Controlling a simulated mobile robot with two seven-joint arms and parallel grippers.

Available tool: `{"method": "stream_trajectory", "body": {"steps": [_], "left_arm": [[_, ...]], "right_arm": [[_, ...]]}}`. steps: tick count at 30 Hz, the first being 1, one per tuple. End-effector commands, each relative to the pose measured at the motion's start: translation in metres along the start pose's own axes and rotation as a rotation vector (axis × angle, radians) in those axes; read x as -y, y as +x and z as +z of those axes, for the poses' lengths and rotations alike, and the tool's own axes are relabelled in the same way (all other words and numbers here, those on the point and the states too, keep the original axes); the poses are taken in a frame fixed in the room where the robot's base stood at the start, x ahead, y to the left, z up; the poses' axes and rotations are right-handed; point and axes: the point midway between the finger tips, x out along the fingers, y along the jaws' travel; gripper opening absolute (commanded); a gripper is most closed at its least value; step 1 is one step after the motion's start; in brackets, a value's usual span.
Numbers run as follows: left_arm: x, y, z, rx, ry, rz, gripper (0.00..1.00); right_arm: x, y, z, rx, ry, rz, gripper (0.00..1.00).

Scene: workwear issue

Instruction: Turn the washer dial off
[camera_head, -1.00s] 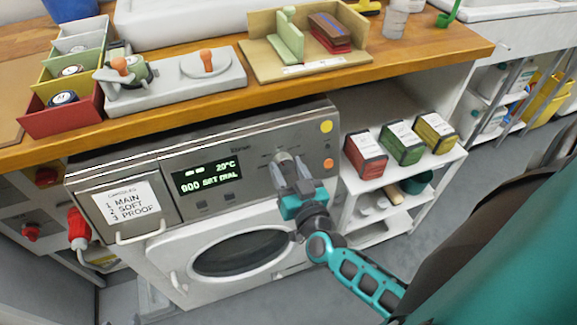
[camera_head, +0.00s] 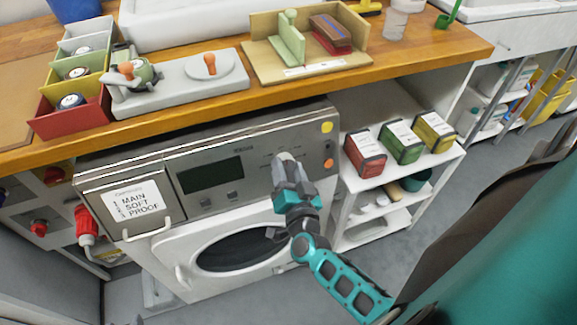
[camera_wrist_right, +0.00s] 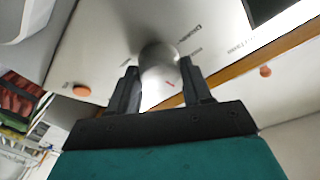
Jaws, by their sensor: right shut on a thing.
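The washer (camera_head: 222,210) stands under the wooden counter, with its round door shut. Its dial shows as a grey round knob at the right of the panel, between my fingers in the right wrist view (camera_wrist_right: 158,66). A short red mark shows on the knob's face. My right gripper (camera_head: 287,165) is shut on the dial; the fingers lie on both sides of it and hide part of it in the head view. The display (camera_head: 210,175) is dark and blank. My left gripper is not in view.
A yellow button (camera_head: 327,127) and an orange one (camera_head: 329,163) sit right of the dial. A label card (camera_head: 139,199) is on the drawer. White shelves with red, green and yellow boxes (camera_head: 403,142) stand close on the right.

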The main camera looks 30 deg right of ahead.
Motion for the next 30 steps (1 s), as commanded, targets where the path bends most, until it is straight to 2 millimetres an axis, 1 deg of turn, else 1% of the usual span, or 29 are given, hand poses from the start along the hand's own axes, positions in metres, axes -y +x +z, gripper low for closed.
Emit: {"method": "stream_trajectory", "body": {"steps": [8,9,16,30], "left_arm": [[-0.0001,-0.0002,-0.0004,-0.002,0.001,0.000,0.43],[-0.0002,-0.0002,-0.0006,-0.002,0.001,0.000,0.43],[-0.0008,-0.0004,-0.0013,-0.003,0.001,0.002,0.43],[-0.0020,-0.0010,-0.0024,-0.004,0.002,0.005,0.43]], "right_arm": [[0.0009,-0.0004,0.0013,0.003,0.001,-0.002,0.19],[0.0009,-0.0004,0.0013,0.003,0.001,-0.002,0.52],[0.0004,-0.0002,0.0007,0.002,0.000,-0.001,0.74],[0.0006,0.0002,0.0003,0.001,0.000,-0.001,0.74]]}}
